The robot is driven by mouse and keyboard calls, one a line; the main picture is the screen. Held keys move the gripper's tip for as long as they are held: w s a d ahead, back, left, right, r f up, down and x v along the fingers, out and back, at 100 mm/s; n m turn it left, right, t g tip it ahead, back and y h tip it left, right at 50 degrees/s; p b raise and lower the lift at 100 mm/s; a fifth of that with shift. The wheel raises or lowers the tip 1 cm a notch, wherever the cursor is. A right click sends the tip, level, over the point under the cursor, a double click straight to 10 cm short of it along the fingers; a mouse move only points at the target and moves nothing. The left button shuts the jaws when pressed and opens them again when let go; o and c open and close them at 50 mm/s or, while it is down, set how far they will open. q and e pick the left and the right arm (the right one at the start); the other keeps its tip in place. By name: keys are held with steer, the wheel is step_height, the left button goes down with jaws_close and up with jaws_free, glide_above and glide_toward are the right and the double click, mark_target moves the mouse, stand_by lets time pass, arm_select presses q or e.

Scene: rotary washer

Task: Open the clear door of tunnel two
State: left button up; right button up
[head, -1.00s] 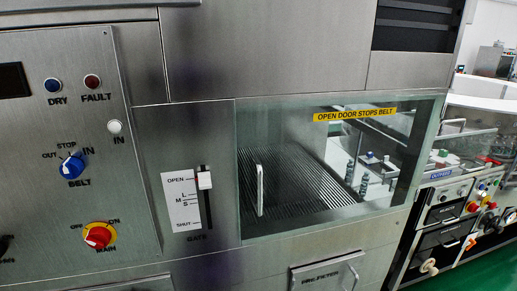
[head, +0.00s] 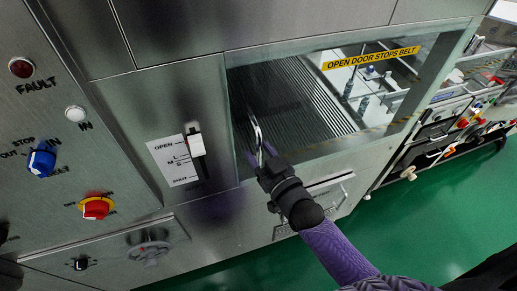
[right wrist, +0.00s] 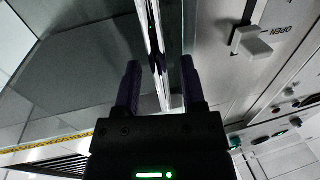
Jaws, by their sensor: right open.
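The clear door (head: 292,100) is a wide glass pane in the steel front, with ribbed belt showing behind it. It looks shut. A yellow label (head: 370,58) on it reads "OPEN DOOR STOPS BELT". Its upright metal handle (head: 257,133) is near the door's left edge. My right gripper (head: 259,158) is open at the lower part of the handle. In the right wrist view, the handle (right wrist: 153,40) runs between the two spread fingers of my right gripper (right wrist: 160,78); I cannot tell whether they touch it. My left gripper is not in view.
Left of the door is a gate slider (head: 196,144) with an OPEN-to-SHUT scale. Further left are a blue belt knob (head: 41,163) and a red main switch (head: 96,208). A drawer handle (head: 318,207) sits below the door. Green floor (head: 400,222) is open at the right.

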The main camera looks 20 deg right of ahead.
steer(key=shift+w+a, duration=0.1)
steer(key=shift+w, duration=0.3)
jaws_close()
stand_by(1.2)
